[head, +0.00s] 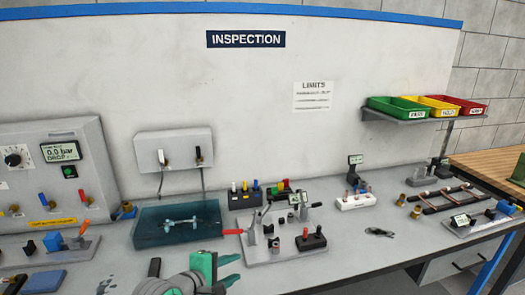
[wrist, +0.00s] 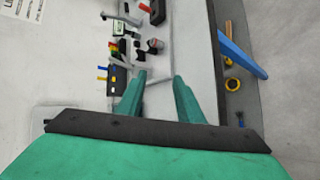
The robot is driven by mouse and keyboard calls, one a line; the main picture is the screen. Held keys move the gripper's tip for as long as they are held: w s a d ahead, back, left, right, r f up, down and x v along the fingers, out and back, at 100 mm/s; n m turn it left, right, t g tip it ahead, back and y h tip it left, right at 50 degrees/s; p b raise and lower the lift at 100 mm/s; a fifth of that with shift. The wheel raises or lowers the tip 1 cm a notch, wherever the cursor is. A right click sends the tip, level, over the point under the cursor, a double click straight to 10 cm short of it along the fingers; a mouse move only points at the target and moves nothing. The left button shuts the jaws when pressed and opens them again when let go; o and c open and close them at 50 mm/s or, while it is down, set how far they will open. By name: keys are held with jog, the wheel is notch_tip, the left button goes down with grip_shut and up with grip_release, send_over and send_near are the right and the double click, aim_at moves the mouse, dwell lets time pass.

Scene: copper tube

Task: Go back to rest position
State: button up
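My gripper (head: 232,269) shows at the bottom of the head view, with its green fingers above the front part of the grey workbench (head: 350,258). In the wrist view the two green fingers of my gripper (wrist: 160,75) stand apart. I see nothing held between them; a pale strip behind the gap appears to belong to the scene beyond. The rest of my arm is mostly outside the head view.
A blue-tinted tank (head: 150,232) and a clamp fixture (head: 284,245) stand near my gripper. A pressure panel (head: 30,146) is at left. Green, yellow and red bins (head: 398,106) sit on a shelf at right.

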jog(key=d+f+t, duration=0.5)
jog(key=d, duration=0.5)
jog(key=s+d+f+m+t+y, duration=0.1)
jog(key=s+d+f+y, duration=0.25)
jog(key=s+f, duration=0.75)
jog(key=s+a+f+m+y, duration=0.2)
jog(key=s+f+m+y, duration=0.15)
jog(key=s, duration=1.15)
jog(key=s+a+r+m+h, duration=0.1)
jog(key=s+a+r+m, duration=0.1)
jog(key=s+m, duration=0.8)
jog(key=s+a, duration=0.1)
jog(key=s, duration=0.4)
jog(key=shift+s+m+g, duration=0.3)
jog(key=shift+m+g, duration=0.05)
jog(key=shift+g, duration=0.05)
